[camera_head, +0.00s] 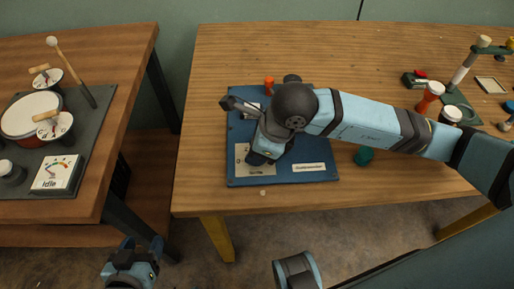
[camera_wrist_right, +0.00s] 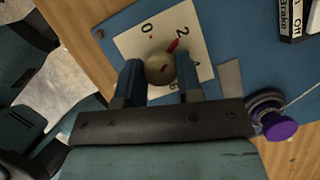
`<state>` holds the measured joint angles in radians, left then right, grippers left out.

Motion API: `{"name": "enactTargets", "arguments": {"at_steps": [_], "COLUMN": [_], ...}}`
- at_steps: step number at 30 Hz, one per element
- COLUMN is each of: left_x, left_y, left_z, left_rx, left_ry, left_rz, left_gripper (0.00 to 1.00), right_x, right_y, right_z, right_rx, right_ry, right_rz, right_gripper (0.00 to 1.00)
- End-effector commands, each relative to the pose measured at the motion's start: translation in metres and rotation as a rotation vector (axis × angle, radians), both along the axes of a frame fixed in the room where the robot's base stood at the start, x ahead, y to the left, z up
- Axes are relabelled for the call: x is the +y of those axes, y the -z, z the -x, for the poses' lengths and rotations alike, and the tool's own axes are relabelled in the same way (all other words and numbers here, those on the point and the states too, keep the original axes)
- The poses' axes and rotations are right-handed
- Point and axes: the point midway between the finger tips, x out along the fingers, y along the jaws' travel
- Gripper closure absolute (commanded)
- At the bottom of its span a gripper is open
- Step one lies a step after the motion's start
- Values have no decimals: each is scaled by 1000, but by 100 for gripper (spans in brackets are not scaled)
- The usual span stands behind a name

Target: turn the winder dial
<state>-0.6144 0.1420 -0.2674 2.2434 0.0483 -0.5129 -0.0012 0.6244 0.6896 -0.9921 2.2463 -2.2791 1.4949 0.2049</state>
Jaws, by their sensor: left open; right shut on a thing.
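The winder dial (camera_wrist_right: 160,69) is a round tan knob on a white plate (camera_wrist_right: 137,42) with printed numbers 0, 2, 4 and 6. Its red pointer points close to the 2. My right gripper (camera_wrist_right: 159,84) is shut on the dial, one finger on each side. In the head view the right gripper (camera_head: 262,157) is over the blue board (camera_head: 318,178), hiding the dial, and part of the white plate (camera_head: 241,158) shows beside it. My left gripper (camera_head: 140,246) is open and empty, low at the left, in front of the tables and away from the board.
A purple spool-like knob (camera_wrist_right: 279,127) and a black-and-white Brake block (camera_wrist_right: 291,18) are near the dial. An orange part (camera_head: 269,82) is at the board's back edge. A teal piece (camera_head: 364,156) lies right of the board.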

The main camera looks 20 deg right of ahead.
Motion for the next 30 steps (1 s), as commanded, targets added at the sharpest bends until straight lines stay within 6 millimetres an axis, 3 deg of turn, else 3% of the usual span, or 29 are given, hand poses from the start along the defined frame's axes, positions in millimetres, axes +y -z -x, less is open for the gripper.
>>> {"name": "enactTargets", "arguments": {"at_steps": [5,6,9,20,23,30], "left_x": [0,0,0,0,0,2], "left_y": [0,0,0,0,-2,-5], "left_z": [0,0,0,0,0,1], "left_rx": [0,0,0,3,4,11], "left_ry": [0,0,0,1,0,-2], "left_rz": [0,-1,-1,-2,-5,-17], "left_gripper": [39,39,39,39,39,39], "right_x": [0,0,0,-2,-6,-24], "right_y": [0,0,0,-6,-19,-70], "right_z": [0,0,0,1,3,13], "right_rx": [0,0,0,-2,-4,-6], "right_ry": [-1,-1,-1,-1,-1,-1], "right_rz": [1,0,0,0,0,0], "right_gripper": [90,62,42,42,42,42]}}
